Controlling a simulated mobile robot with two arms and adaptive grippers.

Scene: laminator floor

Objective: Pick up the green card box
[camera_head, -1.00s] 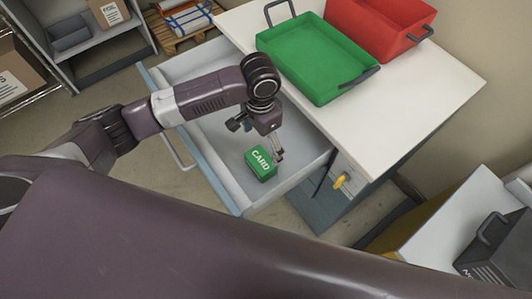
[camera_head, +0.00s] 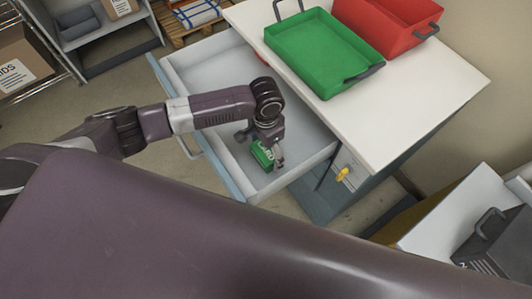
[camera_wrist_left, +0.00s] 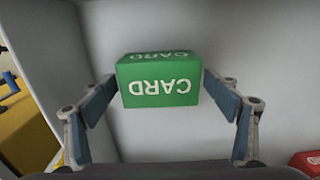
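The green card box (camera_head: 262,154) lies in the open grey drawer (camera_head: 205,68), near its front right corner. My left gripper (camera_head: 266,157) reaches down over the box, with a finger on either side of it. In the left wrist view the box (camera_wrist_left: 160,96) is centred between the two blue-grey fingertips (camera_wrist_left: 158,84), its white CARD lettering facing the camera. The fingers are spread, and narrow gaps seem to show between the tips and the box's sides. My right gripper is not in view.
A green tray (camera_head: 320,55) and a red tray (camera_head: 390,28) stand on the white worktop (camera_head: 410,95) beside the drawer. A yellow-handled key or knob (camera_head: 342,174) is on the cabinet front. A red object (camera_wrist_left: 305,163) shows at the wrist view's lower right corner.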

